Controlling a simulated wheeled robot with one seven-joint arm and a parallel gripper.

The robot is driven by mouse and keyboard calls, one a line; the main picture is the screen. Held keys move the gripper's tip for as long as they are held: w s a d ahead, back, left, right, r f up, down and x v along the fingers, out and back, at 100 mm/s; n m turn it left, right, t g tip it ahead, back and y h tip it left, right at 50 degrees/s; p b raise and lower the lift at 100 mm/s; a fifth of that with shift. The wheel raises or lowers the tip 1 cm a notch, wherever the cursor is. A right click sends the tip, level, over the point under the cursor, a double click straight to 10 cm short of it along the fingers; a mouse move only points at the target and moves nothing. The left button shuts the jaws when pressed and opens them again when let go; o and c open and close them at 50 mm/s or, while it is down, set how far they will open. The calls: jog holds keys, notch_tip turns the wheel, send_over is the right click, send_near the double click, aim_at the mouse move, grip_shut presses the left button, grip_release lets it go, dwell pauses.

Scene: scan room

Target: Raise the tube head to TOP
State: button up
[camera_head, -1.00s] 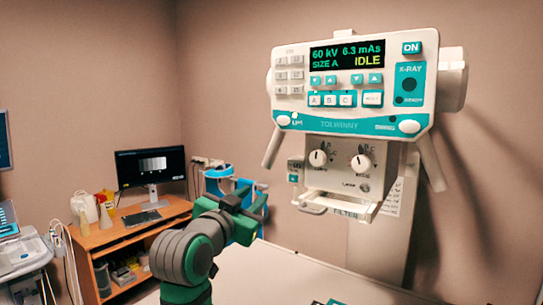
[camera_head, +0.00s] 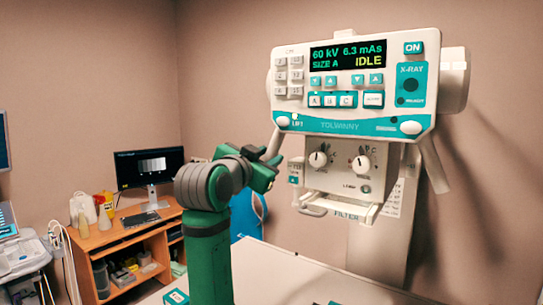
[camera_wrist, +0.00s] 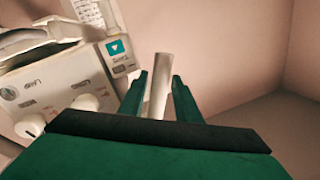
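The tube head (camera_head: 340,125) is a white console with teal trim at the upper right, its display reading 60 kV, 6.3 mAs, SIZE A and IDLE. A white oval button (camera_head: 283,121) marked LIFT sits at its lower left corner. A grey handle (camera_head: 273,146) slants down from that corner. My gripper (camera_head: 272,172) is beside the handle's lower end in the head view. In the wrist view my gripper (camera_wrist: 160,98) is open, and the handle (camera_wrist: 160,85) shows between its two green fingers with gaps at both sides. Whether the handle lies within finger reach is unclear.
The collimator box (camera_head: 340,165) with two knobs hangs below the console, right of my gripper. A small teal arrow button (camera_wrist: 116,47) is left of the fingers. A white table (camera_head: 300,275) lies below. A desk with a monitor (camera_head: 149,167) stands at left.

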jog(key=shift+x, duration=1.35)
jog(key=shift+c, duration=0.2)
